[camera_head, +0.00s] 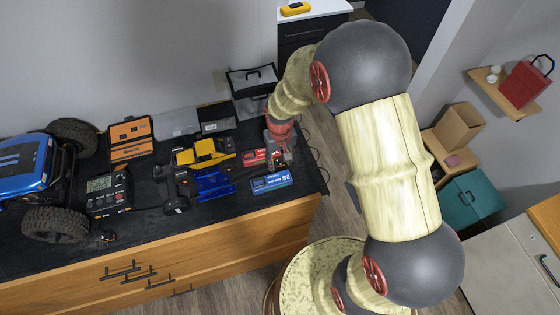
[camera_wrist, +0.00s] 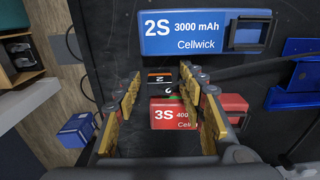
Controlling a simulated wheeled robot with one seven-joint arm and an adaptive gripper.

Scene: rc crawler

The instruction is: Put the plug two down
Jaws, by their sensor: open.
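A small black plug with an orange face and a white mark (camera_wrist: 161,77) shows in the wrist view between the tips of my gripper (camera_wrist: 163,86). It lies by the edge of the red 3S battery (camera_wrist: 172,113), close to the blue 2S battery (camera_wrist: 185,33). The fingers stand apart on either side of the plug, and I see no clear contact. In the head view my gripper (camera_head: 279,152) is low over the right end of the dark worktop, beside the red battery (camera_head: 254,157). The plug's lower part is partly hidden.
The blue battery (camera_head: 271,182) lies near the worktop's front right edge. A yellow body shell (camera_head: 206,152), a blue tray-like part (camera_head: 214,184), a black drill-like tool (camera_head: 175,190), a charger (camera_head: 108,192) and a blue crawler (camera_head: 25,165) fill the left.

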